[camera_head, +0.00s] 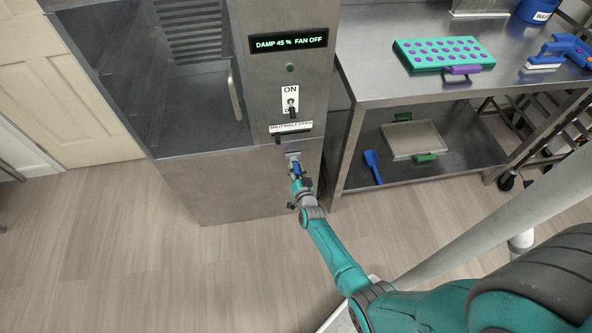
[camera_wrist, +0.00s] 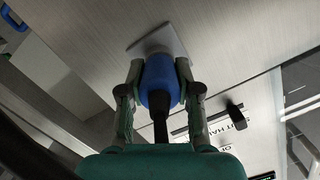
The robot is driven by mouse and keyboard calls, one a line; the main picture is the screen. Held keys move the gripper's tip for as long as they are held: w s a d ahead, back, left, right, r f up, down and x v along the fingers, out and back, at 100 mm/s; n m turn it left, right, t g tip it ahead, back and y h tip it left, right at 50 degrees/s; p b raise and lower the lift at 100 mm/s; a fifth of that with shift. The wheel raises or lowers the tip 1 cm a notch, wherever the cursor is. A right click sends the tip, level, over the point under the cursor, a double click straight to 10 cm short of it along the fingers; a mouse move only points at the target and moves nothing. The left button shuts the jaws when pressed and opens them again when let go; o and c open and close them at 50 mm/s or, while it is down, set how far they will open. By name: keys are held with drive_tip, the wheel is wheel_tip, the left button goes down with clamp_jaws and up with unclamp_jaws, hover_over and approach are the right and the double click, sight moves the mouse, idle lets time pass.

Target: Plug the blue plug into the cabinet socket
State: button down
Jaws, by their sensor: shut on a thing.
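The blue plug (camera_wrist: 160,85) is held upright in the wrist view, its black cable (camera_wrist: 160,128) trailing from its back end. My gripper (camera_wrist: 159,68) is shut on it, one finger on each side. The plug's front end meets or overlaps the pale square socket plate (camera_wrist: 158,40) on the cabinet. I cannot tell how far it is in, as the socket's opening is hidden behind the plug. In the head view my gripper (camera_head: 297,176) and the blue plug (camera_head: 296,167) are right in front of the socket plate (camera_head: 292,156), low on the cabinet front (camera_head: 240,188).
Above the socket are a lever at the half-open label (camera_head: 291,131), an on/off switch (camera_head: 291,101) and a display (camera_head: 289,41) reading DAMP 45 % FAN OFF. A steel table (camera_head: 380,91) with a teal mould tray (camera_head: 420,63) stands at right.

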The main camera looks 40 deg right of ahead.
drive_tip(key=c, duration=0.7)
unclamp_jaws()
drive_tip(key=shift+s, duration=0.1)
drive_tip(key=v, duration=1.2)
